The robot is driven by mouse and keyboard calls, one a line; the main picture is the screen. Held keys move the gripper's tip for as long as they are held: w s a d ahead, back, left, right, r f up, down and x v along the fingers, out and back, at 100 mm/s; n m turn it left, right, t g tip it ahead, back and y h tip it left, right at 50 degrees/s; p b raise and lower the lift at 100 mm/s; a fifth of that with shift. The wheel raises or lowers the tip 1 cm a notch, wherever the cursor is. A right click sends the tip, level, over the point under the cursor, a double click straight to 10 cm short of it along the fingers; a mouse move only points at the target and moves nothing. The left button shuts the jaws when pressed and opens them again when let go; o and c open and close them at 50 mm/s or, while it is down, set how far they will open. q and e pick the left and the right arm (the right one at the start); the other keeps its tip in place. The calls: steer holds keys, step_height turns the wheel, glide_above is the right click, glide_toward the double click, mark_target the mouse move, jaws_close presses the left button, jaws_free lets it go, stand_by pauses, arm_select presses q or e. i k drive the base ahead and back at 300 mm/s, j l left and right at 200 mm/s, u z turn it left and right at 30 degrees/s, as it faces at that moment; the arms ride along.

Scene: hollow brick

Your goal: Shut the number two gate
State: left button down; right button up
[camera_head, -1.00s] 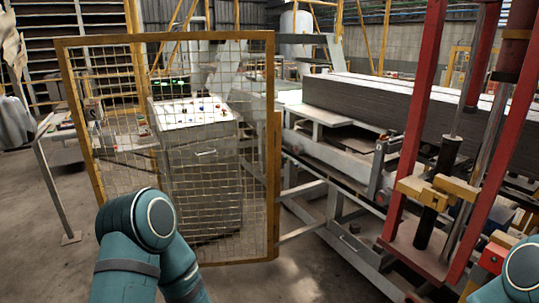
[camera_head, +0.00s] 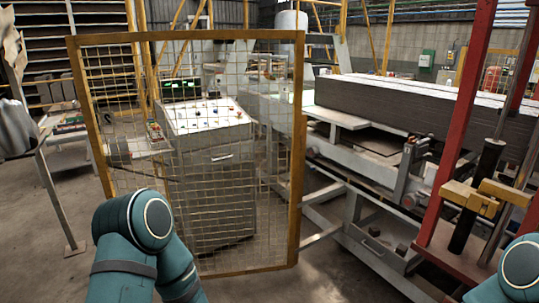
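A wire-mesh gate with a yellow-brown frame (camera_head: 297,150) stands upright in front of me, left of the middle in the head view. My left arm's teal links rise at the lower left, in front of the gate's lower part. A teal part of my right arm shows at the lower right edge. Neither gripper is in view.
A red press frame (camera_head: 455,135) with a yellow clamp stands at the right. Behind it a long stack of dark boards (camera_head: 400,108) lies on the grey machine (camera_head: 365,165). Bare concrete floor (camera_head: 50,205) lies left of the gate.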

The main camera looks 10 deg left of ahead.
mark_target(73, 43)
steer(key=i+j, duration=0.1)
steer(key=j, duration=0.4)
steer(key=i+j, duration=0.15)
steer(key=j, duration=0.35)
steer(key=i+j, duration=0.1)
steer(key=j, duration=0.4)
steer(key=i+j+z, duration=0.1)
steer(key=j, duration=0.35)
steer(key=i+j, duration=0.1)
steer(key=j, duration=0.4)
steer(key=i+j, duration=0.1)
steer(key=j, duration=0.45)
